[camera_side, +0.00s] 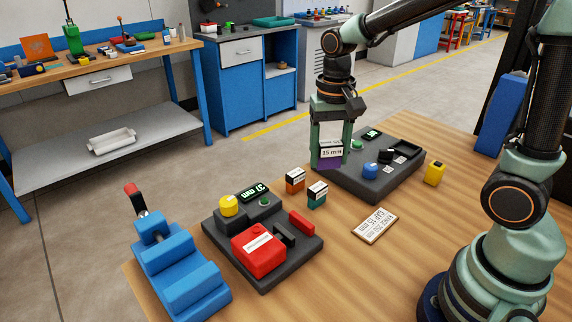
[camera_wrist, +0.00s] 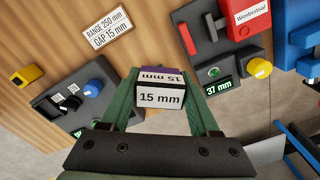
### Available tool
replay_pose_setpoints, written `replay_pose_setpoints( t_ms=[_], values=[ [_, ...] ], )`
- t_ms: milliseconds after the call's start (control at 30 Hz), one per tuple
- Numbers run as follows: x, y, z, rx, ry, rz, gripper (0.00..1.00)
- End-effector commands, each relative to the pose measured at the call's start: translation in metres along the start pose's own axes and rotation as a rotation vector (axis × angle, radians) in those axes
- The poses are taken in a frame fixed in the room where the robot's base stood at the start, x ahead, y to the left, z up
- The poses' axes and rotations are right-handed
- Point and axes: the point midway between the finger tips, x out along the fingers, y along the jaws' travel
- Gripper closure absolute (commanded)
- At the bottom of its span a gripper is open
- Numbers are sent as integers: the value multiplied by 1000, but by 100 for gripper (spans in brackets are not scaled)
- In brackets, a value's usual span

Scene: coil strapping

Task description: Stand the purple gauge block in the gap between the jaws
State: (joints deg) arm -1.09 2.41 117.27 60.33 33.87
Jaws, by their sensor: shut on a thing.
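The purple gauge block (camera_side: 329,164) with white "15 mm" labels is held between the fingers of my gripper (camera_side: 331,150). It also shows in the wrist view (camera_wrist: 160,94), with two label faces visible. In the side view it hangs in front of the left part of the rear dark unit; whether it touches that unit cannot be told. The dark-based red unit (camera_side: 258,254) has a black upright piece (camera_side: 285,234) and a red bar (camera_side: 301,222) with a space between them. Its display (camera_side: 255,192) reads 37 mm. Which parts are the jaws is not certain.
An orange block (camera_side: 295,181) and a teal block (camera_side: 317,194) stand between the units. The rear unit (camera_side: 340,184) carries a blue knob (camera_side: 370,171). A yellow block (camera_side: 434,173), a "GAP 15 mm" card (camera_side: 374,226) and a blue vise (camera_side: 182,275) are nearby.

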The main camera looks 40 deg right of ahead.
Motion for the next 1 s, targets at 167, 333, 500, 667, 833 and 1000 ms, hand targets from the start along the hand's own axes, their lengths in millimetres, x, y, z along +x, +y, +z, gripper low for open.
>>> replay_pose_setpoints(
  t_ms=[167,333,500,667,833,1000],
  values=[
    [14,-23,8,251,-2,2,100],
    [27,-43,17,496,-2,2,100],
    [39,-62,27,728,0,1,100],
    [47,-74,34,890,0,0,100],
    [51,-80,38,981,0,0,100],
    [52,-81,39,1001,0,-1,100]
  ],
)
